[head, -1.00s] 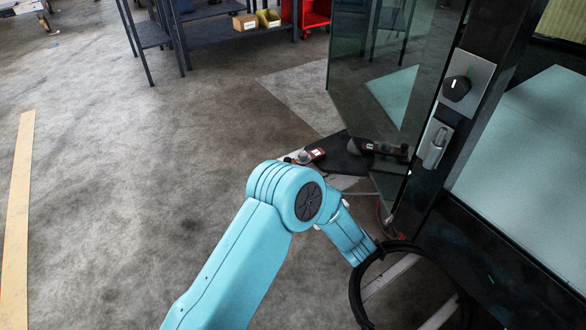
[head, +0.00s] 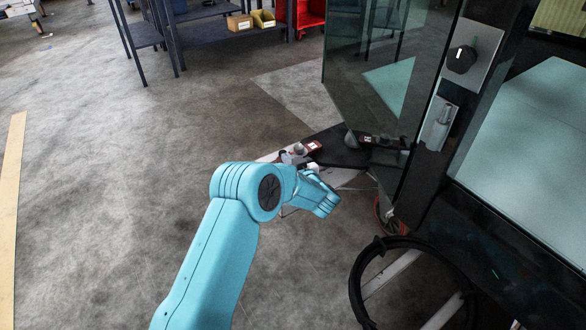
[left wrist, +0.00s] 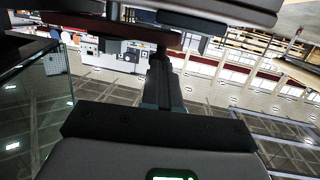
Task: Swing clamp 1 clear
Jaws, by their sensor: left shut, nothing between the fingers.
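A small clamp-like part with a red, white-labelled end (head: 313,146) sits at the left edge of a black plate (head: 342,157), low beside the glass. A similar dark part with a white mark (head: 384,141) lies at the plate's right. The labels are too small to read, so I cannot tell which is clamp 1. My left arm reaches in from below. The left gripper (head: 326,206) is near the plate's front side, apart from both parts, its jaws mostly hidden by the wrist. In the left wrist view its dark fingers (left wrist: 161,80) are together and empty. My right gripper is out of view.
A glass panel (head: 385,75) and a dark post with a knob (head: 461,59) and metal latch (head: 437,124) stand at right. A black hose ring (head: 356,290) is below them. Shelving (head: 205,30) stands at the back.

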